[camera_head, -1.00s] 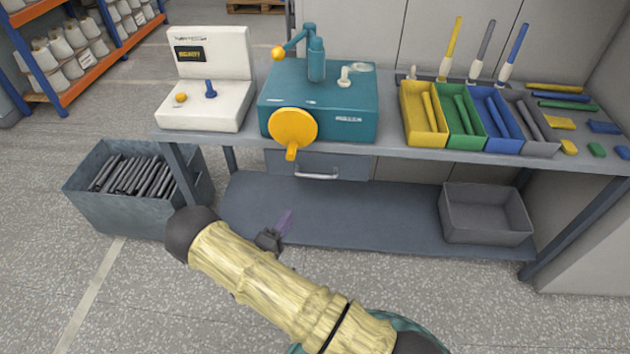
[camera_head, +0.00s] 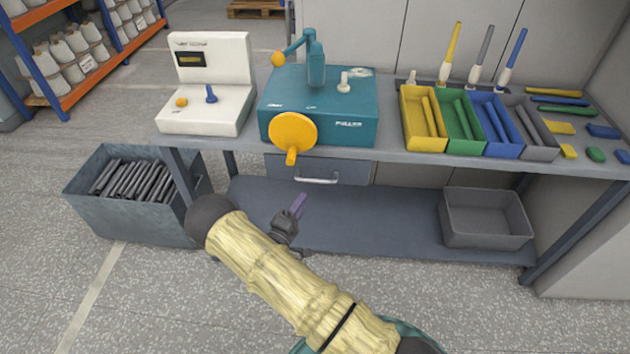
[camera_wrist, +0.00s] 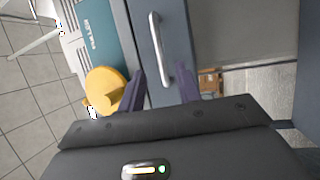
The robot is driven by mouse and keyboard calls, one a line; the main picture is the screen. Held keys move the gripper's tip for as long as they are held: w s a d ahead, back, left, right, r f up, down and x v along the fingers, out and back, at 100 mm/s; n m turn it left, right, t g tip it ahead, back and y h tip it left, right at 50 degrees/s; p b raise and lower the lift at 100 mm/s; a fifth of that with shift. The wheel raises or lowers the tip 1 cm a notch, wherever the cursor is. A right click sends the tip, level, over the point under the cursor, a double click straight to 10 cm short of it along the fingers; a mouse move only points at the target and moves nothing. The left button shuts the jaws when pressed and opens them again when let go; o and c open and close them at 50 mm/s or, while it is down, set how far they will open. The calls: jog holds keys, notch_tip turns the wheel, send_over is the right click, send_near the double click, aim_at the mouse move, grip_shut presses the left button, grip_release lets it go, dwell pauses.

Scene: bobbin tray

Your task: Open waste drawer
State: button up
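The waste drawer (camera_head: 345,169) is a grey-blue front under the bench top, below the teal machine, and looks shut. Its silver bar handle (camera_head: 317,180) runs across the front. In the wrist view the handle (camera_wrist: 158,50) stands upright in the picture, ahead of the fingers and between their lines. My gripper (camera_wrist: 162,90) has two purple fingers spread apart, with nothing between the tips. In the head view my gripper (camera_head: 298,206) is below and slightly left of the handle, apart from it; one purple finger shows and the rest is hidden by my wrist.
The teal machine (camera_head: 345,118) has a yellow crank wheel (camera_head: 293,132) that hangs just left of and above the handle. A bin of dark rods (camera_head: 125,225) stands left. An empty grey tray (camera_head: 487,238) sits on the lower shelf (camera_head: 385,222) at right.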

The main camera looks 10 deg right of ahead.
aim_at(315, 181)
jog(key=x, duration=0.9)
jog(key=shift+w+d+r, duration=0.1)
jog(key=shift+c, duration=0.4)
